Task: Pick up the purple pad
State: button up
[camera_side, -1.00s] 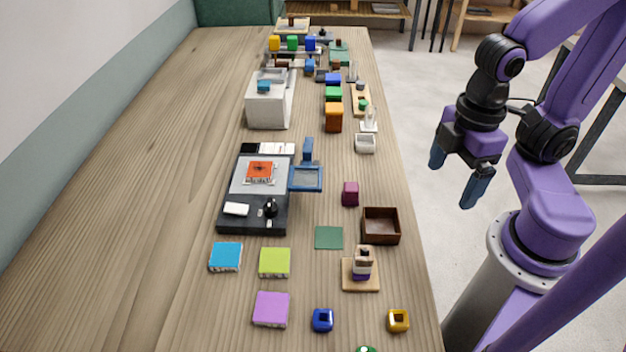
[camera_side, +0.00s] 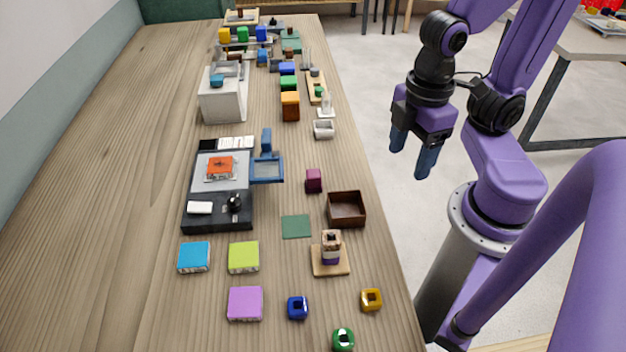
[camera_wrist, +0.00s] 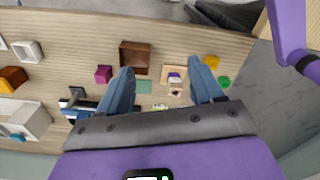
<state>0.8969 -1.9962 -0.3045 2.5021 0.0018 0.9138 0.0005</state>
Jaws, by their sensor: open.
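The purple pad (camera_side: 245,303) is a flat, light purple square lying on the wooden table near the front in the side view. A lime pad (camera_side: 244,257) and a blue pad (camera_side: 194,257) lie behind it. I cannot make out the purple pad in the wrist view. My gripper (camera_side: 410,158) is open and empty, high beyond the table's right edge and well apart from the pad. Its two blue fingers also show spread in the wrist view (camera_wrist: 161,72), with nothing between them.
A blue ring block (camera_side: 298,308) sits just right of the purple pad, with green (camera_side: 343,340) and yellow (camera_side: 371,299) ones further right. A brown open box (camera_side: 346,209) and a dark device (camera_side: 217,192) stand further back. The table's left side is bare.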

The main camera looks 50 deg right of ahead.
jog(key=m, duration=0.4)
send_over(314, 173)
notch_tip(314, 173, down, 12)
jog(key=shift+w+d+f, duration=0.1)
jog(key=shift+f, duration=2.7)
jog(key=c, duration=1.1)
